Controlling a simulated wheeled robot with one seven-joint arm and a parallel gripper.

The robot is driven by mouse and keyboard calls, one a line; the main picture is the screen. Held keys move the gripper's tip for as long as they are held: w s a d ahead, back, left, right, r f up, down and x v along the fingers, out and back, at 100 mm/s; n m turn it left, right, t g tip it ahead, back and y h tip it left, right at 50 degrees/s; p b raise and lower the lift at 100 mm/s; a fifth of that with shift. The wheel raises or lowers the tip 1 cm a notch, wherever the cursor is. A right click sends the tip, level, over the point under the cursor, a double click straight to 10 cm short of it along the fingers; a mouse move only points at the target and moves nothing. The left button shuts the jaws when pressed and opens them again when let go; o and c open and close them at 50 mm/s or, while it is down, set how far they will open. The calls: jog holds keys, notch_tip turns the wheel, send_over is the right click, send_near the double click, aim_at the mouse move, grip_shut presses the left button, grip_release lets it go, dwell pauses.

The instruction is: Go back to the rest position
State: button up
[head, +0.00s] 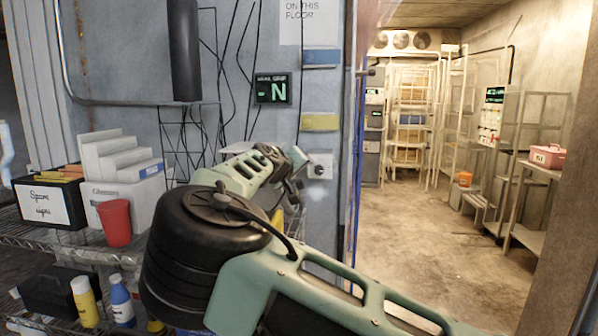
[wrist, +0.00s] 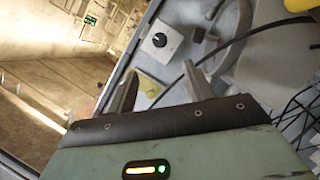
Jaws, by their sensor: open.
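My gripper (wrist: 160,77) is open, with its two metal fingers apart and nothing between them. In the head view my gripper (head: 297,160) is raised at the end of my green arm, in front of the blue-grey wall. A white switch box with a dark knob (head: 320,167) is on the wall just right of it. In the wrist view the same knob box (wrist: 159,41) lies beyond the fingertips, and the fingers look apart from it. The arm hides part of the wall and shelf behind it.
A wire shelf (head: 90,254) at left holds a red cup (head: 115,222), a "Spare signs" box (head: 50,203) and several bottles below. A doorway at right opens to a lit room with racks and a pink box (head: 547,157). Its floor (head: 425,240) is mostly clear.

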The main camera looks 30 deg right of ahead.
dwell(0.3)
jog(key=s+d+f+m+g+y, duration=0.1)
jog(key=s+f+g+y, duration=0.2)
jog(key=s+f, duration=0.35)
jog(key=s+d+f+m+g+y, duration=0.15)
jog(key=s+f, duration=0.25)
jog(key=f, duration=0.6)
jog(key=s+a+f+n+g+y, duration=0.2)
jog(key=s+a+f+g+y, duration=0.15)
jog(key=s+a, duration=0.4)
jog(key=s+a+r+n+g+y, duration=0.1)
jog(key=s+a+r+n+y, duration=0.25)
jog(key=s+a, duration=1.25)
jog(key=s+r+n, duration=0.1)
jog(key=s+n, duration=0.1)
jog(key=s, duration=0.6)
jog(key=s+a+r+n, duration=0.1)
jog(key=s+r+n, duration=0.1)
jog(key=s, duration=0.6)
jog(key=shift+n+g, duration=0.3)
jog(key=shift+n, duration=0.3)
jog(key=shift+y, duration=0.25)
